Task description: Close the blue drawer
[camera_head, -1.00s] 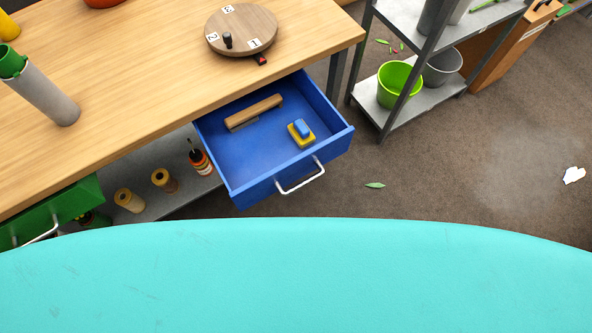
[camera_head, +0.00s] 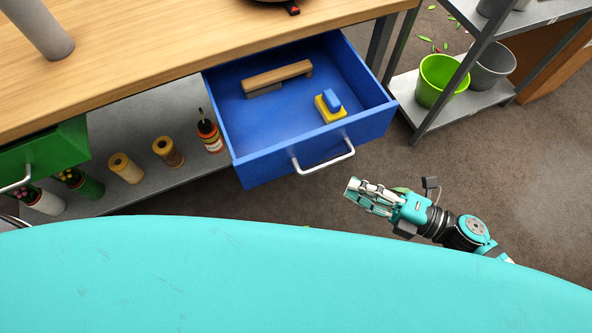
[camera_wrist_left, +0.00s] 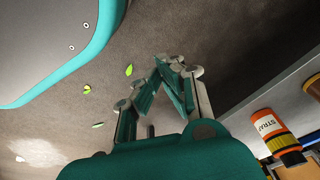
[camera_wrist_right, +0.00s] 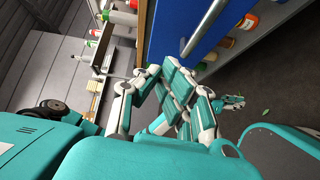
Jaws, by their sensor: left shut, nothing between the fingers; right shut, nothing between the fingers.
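The blue drawer (camera_head: 262,165) is pulled well out from under the wooden worktop in the head view. Its silver bar handle (camera_head: 325,160) faces me. Inside lie a wooden-handled tool (camera_head: 277,77) and a yellow and blue block (camera_head: 329,106). My right gripper (camera_head: 352,191) is shut and empty, a little below and right of the handle in that view, apart from it. The right wrist view shows its fingers (camera_wrist_right: 166,76) together, with the blue front (camera_wrist_right: 172,25) and handle (camera_wrist_right: 207,25) beyond.
A green drawer (camera_head: 45,148) is at the left. Bottles and spools stand on the grey lower shelf (camera_head: 190,180). A metal rack with a lime bucket (camera_head: 441,80) and a grey bucket (camera_head: 490,65) stands right of the blue drawer.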

